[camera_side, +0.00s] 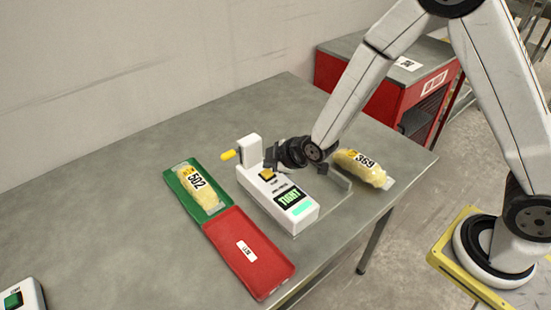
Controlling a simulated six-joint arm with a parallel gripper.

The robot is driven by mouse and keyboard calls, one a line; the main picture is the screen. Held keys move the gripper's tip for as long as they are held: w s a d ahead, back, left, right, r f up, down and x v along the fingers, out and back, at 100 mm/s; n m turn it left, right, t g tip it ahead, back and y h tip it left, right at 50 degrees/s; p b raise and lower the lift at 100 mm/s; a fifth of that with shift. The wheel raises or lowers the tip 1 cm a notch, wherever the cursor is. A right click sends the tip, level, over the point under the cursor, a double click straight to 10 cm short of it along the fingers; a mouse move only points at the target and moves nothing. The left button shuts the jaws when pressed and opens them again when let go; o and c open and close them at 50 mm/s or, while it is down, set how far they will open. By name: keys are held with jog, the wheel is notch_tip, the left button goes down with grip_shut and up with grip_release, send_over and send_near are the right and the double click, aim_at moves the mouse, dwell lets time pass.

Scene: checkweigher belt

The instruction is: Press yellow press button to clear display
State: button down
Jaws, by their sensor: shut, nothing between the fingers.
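The white checkweigher unit (285,209) stands on the grey table, with a lit display (292,197) that reads what looks like "TIGHT". A green light strip glows below the display. The yellow press button (267,174) is on the unit's top, behind the display. My gripper (270,161) is shut and empty, with its dark fingertips right at the button's back edge. I cannot tell whether they touch it. A separate yellow-tipped knob (228,155) sticks out to the left of the unit's upright block.
A green tray (213,209) holds a yellow bag labelled 502 (194,180). An empty red tray (262,262) adjoins it in front. Another yellow bag labelled 369 (357,166) lies right of the unit. A white box with a green button (13,299) is at lower left. The back left of the table is clear.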

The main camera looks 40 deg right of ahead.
aim_at(270, 173)
jog(key=shift+f, duration=0.9)
dwell(1.0)
jog(key=shift+r, duration=0.1)
dwell(0.3)
jog(key=shift+r, duration=0.75)
jog(key=shift+r, duration=2.55)
